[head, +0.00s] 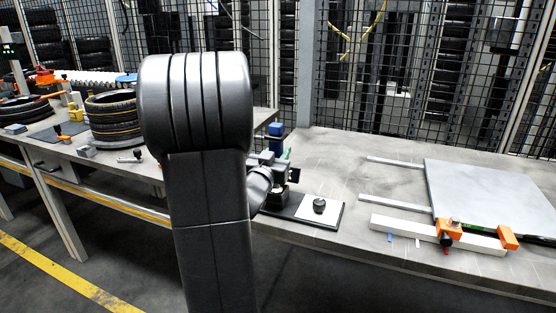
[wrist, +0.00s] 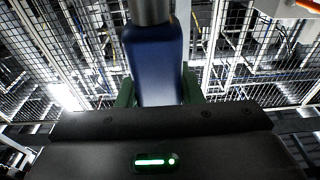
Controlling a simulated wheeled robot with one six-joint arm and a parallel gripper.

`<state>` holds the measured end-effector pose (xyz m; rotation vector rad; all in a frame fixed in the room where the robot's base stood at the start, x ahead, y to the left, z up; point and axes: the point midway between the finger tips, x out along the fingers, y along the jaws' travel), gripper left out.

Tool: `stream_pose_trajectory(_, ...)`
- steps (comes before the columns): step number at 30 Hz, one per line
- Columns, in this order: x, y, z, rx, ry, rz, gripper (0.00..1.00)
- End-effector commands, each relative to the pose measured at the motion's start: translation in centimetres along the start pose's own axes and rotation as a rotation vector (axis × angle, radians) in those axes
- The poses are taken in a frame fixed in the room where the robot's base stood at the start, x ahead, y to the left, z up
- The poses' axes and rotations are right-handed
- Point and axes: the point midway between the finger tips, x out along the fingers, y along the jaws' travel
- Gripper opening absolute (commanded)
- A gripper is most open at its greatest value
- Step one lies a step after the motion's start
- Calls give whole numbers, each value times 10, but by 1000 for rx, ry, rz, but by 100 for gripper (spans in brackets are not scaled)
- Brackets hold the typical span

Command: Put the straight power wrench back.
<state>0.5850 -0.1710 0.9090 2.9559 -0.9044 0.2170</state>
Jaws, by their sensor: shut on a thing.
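The straight power wrench, a blue body (wrist: 155,65) with a grey metal end at the top, fills the upper middle of the wrist view. My gripper (wrist: 157,90) is shut on it, with a green finger on each side. In the head view a small blue part of it (head: 275,130) shows just right of my arm, above the bench. My gripper (head: 282,158) there is partly hidden behind my arm. A dark board (head: 338,216) with a white plate and a black knob (head: 319,205) lies on the bench just right of the gripper. The board's left part is hidden.
A grey panel (head: 485,190) and a white bar with orange clamps (head: 447,236) lie on the bench at right. Stacked tyres (head: 113,118) and small tools stand on the left bench. A wire mesh fence (head: 400,70) runs behind. The bench (head: 330,160) behind the board is clear.

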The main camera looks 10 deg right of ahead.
Motion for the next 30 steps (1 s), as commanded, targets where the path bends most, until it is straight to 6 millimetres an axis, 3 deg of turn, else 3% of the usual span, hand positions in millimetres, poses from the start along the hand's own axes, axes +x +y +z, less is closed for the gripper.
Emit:
stream_pose_trajectory(2, -1, 0, 8, -1, 3, 0, 5)
stream_pose_trajectory(14, -2, 0, 12, 1, 5, 0, 5)
stream_pose_trajectory(15, -2, 0, 12, 0, 1, 0, 39)
stream_pose_trajectory(18, -2, 0, 12, 0, 0, 0, 54)
stream_pose_trajectory(30, -4, 0, 8, 0, 0, -1, 54)
